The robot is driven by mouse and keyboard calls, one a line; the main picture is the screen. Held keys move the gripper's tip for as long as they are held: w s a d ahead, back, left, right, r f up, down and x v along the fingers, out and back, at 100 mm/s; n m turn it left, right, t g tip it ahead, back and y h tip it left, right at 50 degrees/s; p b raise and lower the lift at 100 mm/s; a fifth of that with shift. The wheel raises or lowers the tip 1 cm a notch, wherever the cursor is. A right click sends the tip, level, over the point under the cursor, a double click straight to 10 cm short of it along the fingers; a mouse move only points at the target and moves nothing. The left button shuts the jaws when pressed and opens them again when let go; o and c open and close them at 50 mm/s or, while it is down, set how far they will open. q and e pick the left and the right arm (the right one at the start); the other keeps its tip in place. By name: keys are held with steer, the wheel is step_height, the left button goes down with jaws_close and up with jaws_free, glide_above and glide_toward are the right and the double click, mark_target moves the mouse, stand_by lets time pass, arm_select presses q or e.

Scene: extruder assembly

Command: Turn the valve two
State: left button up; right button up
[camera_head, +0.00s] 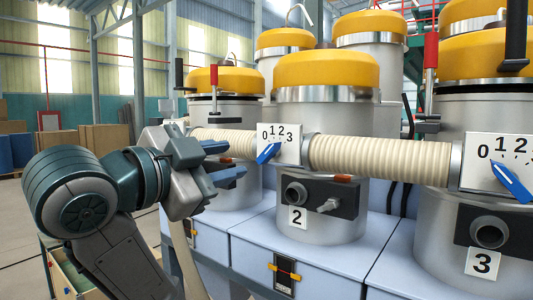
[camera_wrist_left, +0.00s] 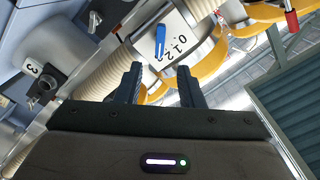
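Valve two is a white plate numbered 0 to 3 (camera_head: 285,140) on the ribbed cream pipe, above the label 2. Its blue handle (camera_head: 269,152) lies tilted, one end low and left. My left gripper (camera_head: 226,161) is just left of the handle, fingers apart and pointing at it, with nothing between them. In the left wrist view a numbered plate with a blue handle (camera_wrist_left: 160,40), likely valve two, appears beyond the open fingers (camera_wrist_left: 157,82); the handle looks apart from them. My right gripper is not in view.
Valve three's blue handle (camera_head: 512,182) is at the right, above label 3 (camera_head: 482,263). The ribbed pipe (camera_head: 380,158) runs between the valves. Yellow-topped hoppers (camera_head: 328,70) stand behind. A red-handled lever (camera_head: 214,78) rises above the left pipe. Light blue cabinets (camera_head: 320,262) lie below.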

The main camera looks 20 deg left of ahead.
mark_target(266, 153)
arm_select(q)
steer(key=p+x, duration=0.3)
steer(key=x, duration=0.6)
steer(key=shift+w+d, duration=0.1)
steer(key=shift+w, duration=0.1)
steer(key=shift+w+d+f, duration=0.1)
steer(key=shift+w+d, duration=0.05)
steer(key=shift+w, duration=0.5)
jaws_close()
